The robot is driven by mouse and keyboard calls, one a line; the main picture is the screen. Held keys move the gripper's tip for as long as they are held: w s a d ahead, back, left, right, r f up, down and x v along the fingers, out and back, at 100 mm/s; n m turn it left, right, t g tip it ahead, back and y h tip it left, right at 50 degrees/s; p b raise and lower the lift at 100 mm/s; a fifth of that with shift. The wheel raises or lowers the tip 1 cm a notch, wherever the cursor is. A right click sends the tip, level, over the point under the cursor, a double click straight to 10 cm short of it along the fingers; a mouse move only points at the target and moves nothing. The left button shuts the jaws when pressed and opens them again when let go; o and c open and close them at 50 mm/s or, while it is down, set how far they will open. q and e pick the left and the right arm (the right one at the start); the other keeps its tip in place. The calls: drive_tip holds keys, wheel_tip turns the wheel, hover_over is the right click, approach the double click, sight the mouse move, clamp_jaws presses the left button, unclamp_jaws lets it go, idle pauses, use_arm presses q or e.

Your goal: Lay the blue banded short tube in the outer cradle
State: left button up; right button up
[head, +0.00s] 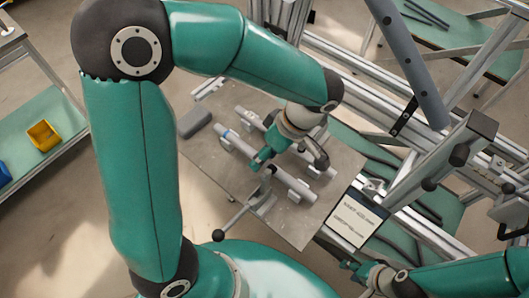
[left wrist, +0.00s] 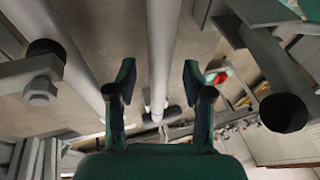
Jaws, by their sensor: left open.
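A grey tube with a blue band (head: 235,144) near its left end lies slantwise on the grey worktable. My left gripper (head: 289,163) is open above the tubes, and one finger hides part of this tube. A second grey tube (head: 246,115) lies behind, roughly parallel. Which support is the outer cradle is unclear. My right gripper (head: 351,266) is at the lower right, away from the tubes; its opening is too small to judge.
A clamp handle with a black knob (head: 218,235) sticks out at the table's front. A dark grey block (head: 195,122) sits at the table's left. A printed card (head: 357,217) and metal frame rails (head: 400,206) border the right. The table's lower left (head: 212,172) is clear.

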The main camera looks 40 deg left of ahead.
use_arm(q)
drive_tip(key=v, duration=1.1)
drive_tip(key=shift+d+r, duration=0.15)
drive_tip(key=shift+r, duration=0.2)
drive_tip(key=shift+w, duration=0.2)
